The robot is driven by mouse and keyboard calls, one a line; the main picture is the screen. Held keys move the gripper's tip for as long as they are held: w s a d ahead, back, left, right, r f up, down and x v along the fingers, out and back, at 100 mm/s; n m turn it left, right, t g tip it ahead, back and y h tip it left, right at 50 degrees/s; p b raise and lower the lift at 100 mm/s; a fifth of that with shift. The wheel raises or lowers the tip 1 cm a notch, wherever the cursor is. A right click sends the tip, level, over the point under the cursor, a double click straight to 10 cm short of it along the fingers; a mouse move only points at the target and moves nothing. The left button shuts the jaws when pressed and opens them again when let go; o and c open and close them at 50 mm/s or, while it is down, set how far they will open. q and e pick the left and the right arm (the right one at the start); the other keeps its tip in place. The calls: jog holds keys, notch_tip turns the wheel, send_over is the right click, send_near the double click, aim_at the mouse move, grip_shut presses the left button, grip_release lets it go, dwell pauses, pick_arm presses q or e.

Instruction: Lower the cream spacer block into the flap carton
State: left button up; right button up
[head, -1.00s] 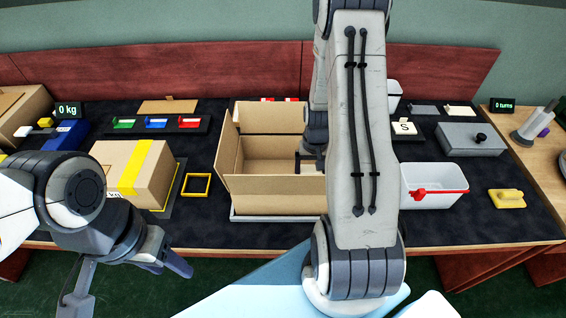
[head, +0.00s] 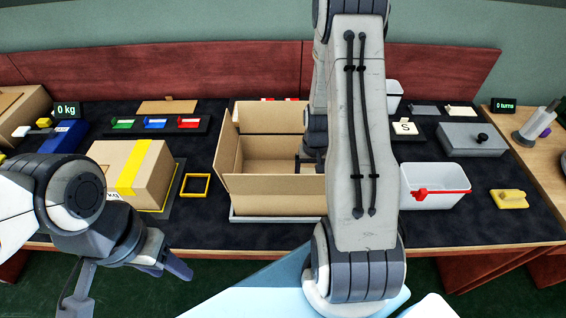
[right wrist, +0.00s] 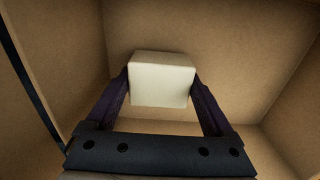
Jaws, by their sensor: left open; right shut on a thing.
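The flap carton (head: 265,187) stands open near the middle of the table, with its flaps up. My right arm reaches over its right side and hides part of it in the head view. In the right wrist view my right gripper (right wrist: 160,92) is shut on the cream spacer block (right wrist: 161,72), with a dark finger on each side. The block is inside the carton's walls; I cannot tell whether it touches the floor. The block is hidden in the head view. My left gripper (head: 178,268) is open and empty in front of the table's left part.
A taped carton (head: 120,165) stands left, beside a yellow square frame (head: 195,185). A white bin with a red handle (head: 440,185) and a yellow block (head: 509,199) are right. Coloured trays (head: 155,123) lie behind. Dark mat is free between these things.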

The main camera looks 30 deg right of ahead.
jog(key=shift+f+b, duration=0.3)
jog(key=shift+f, duration=0.15)
dwell(0.3)
jog(key=o, duration=1.1)
jog(key=shift+r, duration=0.1)
